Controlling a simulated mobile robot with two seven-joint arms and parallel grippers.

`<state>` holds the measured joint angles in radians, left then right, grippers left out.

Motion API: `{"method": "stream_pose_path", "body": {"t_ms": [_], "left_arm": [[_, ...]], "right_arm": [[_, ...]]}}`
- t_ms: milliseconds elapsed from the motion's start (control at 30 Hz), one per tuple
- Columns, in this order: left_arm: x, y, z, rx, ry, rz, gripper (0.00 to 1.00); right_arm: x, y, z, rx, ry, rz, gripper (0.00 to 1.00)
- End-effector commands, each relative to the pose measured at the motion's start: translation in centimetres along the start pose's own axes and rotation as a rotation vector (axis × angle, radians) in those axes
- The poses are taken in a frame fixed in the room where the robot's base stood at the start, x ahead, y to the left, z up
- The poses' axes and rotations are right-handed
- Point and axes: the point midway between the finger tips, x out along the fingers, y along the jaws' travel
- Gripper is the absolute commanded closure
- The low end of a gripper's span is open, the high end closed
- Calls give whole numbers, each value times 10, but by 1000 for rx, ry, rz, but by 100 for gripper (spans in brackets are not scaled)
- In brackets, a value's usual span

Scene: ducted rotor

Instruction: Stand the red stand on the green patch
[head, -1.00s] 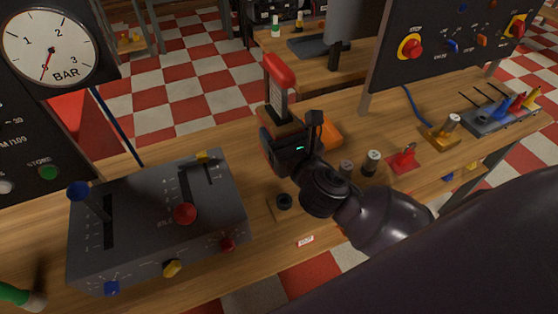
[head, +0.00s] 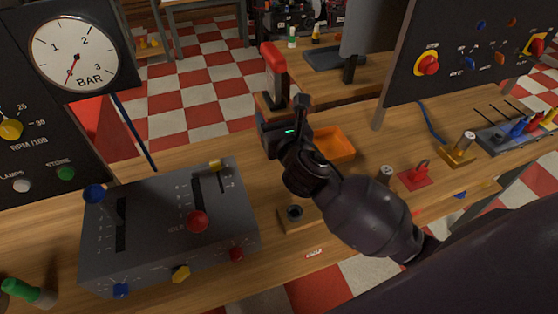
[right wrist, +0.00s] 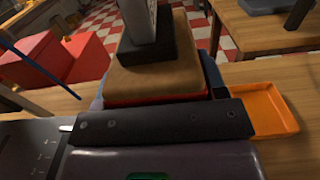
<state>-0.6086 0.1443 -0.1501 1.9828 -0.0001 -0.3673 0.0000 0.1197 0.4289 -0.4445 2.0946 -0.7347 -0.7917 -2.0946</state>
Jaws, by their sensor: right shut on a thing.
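The red-topped stand (head: 273,57) is upright in the head view, with a grey column on a brown base. My right gripper (head: 270,112) is shut on it near the base, past the far side of the grey control box. In the right wrist view, the brown base (right wrist: 160,78) has a red lower edge and sits at my fingers, with the dark block and grey column above it. I cannot tell whether the base touches the bench. No green patch can be made out. My left gripper is not in view.
The grey control box (head: 160,235) stands at left. An orange tray (head: 335,147) lies just right of the gripper. A wooden block with a dark ring (head: 298,218), a small red hook stand (head: 416,178) and a control panel (head: 465,45) are further right.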

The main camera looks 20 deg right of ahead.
Motion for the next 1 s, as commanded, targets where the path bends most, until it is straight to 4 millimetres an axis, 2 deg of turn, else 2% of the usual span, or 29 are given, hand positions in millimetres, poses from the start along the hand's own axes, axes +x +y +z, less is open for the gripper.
{"method": "stream_pose_path", "body": {"t_ms": [33,233,500,567,800,1000], "left_arm": [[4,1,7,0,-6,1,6],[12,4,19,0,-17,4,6],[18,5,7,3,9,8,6],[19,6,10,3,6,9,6],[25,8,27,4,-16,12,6],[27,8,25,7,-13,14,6]], "right_arm": [[0,0,-17,1,6,-1,71],[0,0,-56,0,6,0,71],[0,0,-76,-1,-1,1,71],[0,0,-81,0,0,1,71],[0,0,-122,1,6,0,71],[0,0,-131,0,-1,2,71]]}}
